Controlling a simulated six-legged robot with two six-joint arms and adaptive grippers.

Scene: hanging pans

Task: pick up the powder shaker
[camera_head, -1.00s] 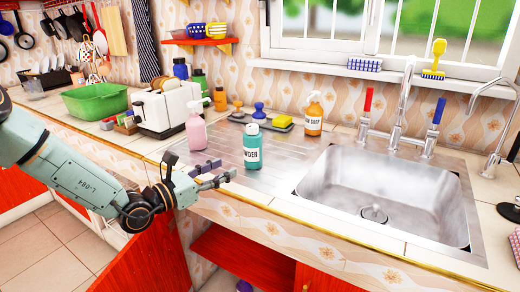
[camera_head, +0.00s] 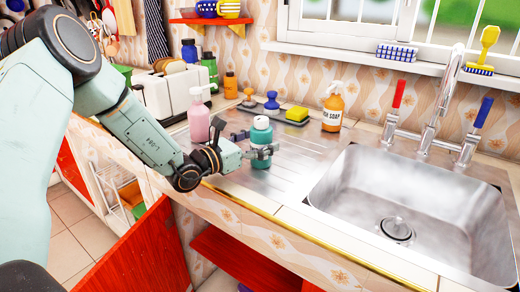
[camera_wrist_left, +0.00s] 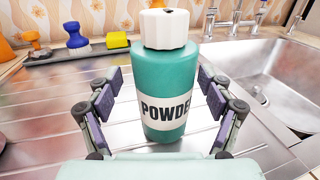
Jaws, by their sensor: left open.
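The powder shaker (camera_head: 261,134) is a teal bottle with a white cap and a "POWDER" label. It stands upright on the metal drainboard left of the sink. In the left wrist view the powder shaker (camera_wrist_left: 165,90) stands between the fingers, with a finger on each side and a visible gap to both. My left gripper (camera_head: 262,147) is open around the shaker's body, and its fingers also show in the left wrist view (camera_wrist_left: 160,100). My right gripper is not in view.
A pink pump bottle (camera_head: 199,122) stands just left of the shaker. Behind are a dark tray with a yellow sponge (camera_head: 297,114) and an orange soap bottle (camera_head: 332,108). The sink (camera_head: 400,200) is to the right. The drainboard between shaker and sink is clear.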

